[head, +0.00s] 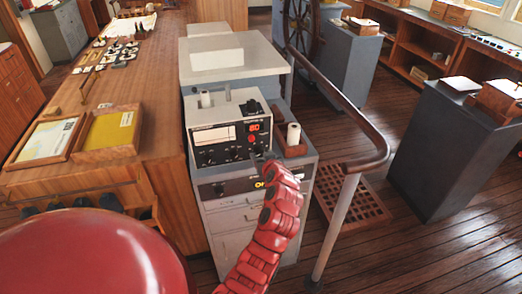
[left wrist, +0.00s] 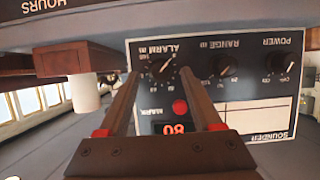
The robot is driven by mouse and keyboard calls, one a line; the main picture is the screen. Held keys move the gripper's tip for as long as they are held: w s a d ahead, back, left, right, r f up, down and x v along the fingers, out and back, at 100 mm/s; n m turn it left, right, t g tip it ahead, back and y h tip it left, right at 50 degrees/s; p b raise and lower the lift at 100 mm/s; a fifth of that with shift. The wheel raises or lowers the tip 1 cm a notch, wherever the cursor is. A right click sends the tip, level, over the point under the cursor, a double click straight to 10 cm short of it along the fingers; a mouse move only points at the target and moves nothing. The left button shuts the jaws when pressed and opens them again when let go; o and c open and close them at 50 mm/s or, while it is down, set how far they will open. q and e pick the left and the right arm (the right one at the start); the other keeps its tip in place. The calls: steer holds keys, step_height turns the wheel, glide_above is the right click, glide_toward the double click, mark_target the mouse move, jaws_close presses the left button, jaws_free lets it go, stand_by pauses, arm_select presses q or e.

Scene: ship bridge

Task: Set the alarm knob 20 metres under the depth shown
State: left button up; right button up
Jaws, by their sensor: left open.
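The depth sounder (head: 220,133) is a light box with a black front panel on the grey console. Its red display (head: 254,127) seems to read 80; it also shows upside down in the left wrist view (left wrist: 174,128). In that view the alarm knob (left wrist: 162,66) is a small dark knob with a numbered dial under the label ALARM. My left gripper (left wrist: 160,74) is open, its two fingertips on either side of the knob; contact cannot be told. In the head view my left gripper (head: 265,160) is at the panel's lower right and covers the knob. My right gripper is not seen.
The range knob (left wrist: 223,66), power knob (left wrist: 290,70) and red MARK button (left wrist: 180,107) are close by on the panel. A brown wooden holder with a white cylinder (head: 293,134) stands right of the sounder. A handrail (head: 352,120) runs along the console's right.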

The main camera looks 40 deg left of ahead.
arm_select(q)
steer(key=shift+x, duration=0.85)
jaws_close()
